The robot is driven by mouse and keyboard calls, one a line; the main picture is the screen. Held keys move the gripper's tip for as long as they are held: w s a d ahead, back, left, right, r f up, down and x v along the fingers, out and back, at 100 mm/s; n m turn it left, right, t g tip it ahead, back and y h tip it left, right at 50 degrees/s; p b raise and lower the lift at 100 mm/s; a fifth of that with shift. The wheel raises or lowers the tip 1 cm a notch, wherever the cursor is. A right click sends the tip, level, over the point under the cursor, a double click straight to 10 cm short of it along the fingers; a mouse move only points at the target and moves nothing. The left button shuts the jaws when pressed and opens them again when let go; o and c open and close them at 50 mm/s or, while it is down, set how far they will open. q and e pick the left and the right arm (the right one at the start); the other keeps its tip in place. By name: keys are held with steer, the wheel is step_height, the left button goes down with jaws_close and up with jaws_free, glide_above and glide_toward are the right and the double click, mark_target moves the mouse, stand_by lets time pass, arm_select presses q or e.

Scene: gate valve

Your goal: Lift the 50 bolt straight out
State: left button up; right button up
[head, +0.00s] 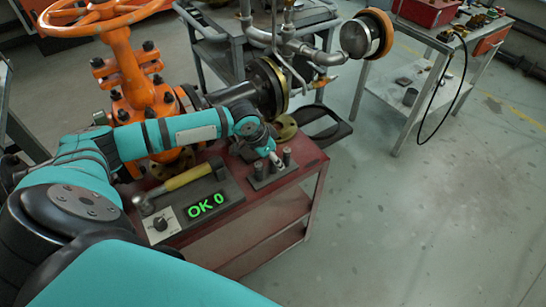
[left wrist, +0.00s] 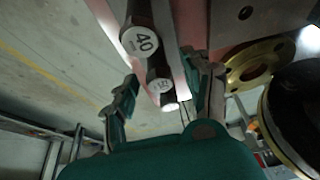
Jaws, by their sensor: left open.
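A dark bolt with a round white cap marked 40 (left wrist: 144,42) stands in the left wrist view. Beside it is a second capped bolt (left wrist: 160,84), its mark too blurred to read. A third, bright end (left wrist: 170,104) lies lower, between my fingers. I cannot read a 50 on any cap. In the head view, dark bolts (head: 287,156) stand upright in a block on the red cart. My left gripper (head: 265,153) is over that block and hides part of it. Its two fingers (left wrist: 163,80) are apart in the left wrist view. My right gripper is out of view.
The red cart (head: 310,168) also carries a yellow-handled hammer (head: 188,179) and a box with an OK 0 display (head: 206,204). An orange valve (head: 130,75) and brass flanges (left wrist: 250,65) are close by. Open floor (head: 400,220) is at the right.

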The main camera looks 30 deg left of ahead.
arm_select(q)
jaws_close()
jaws_free()
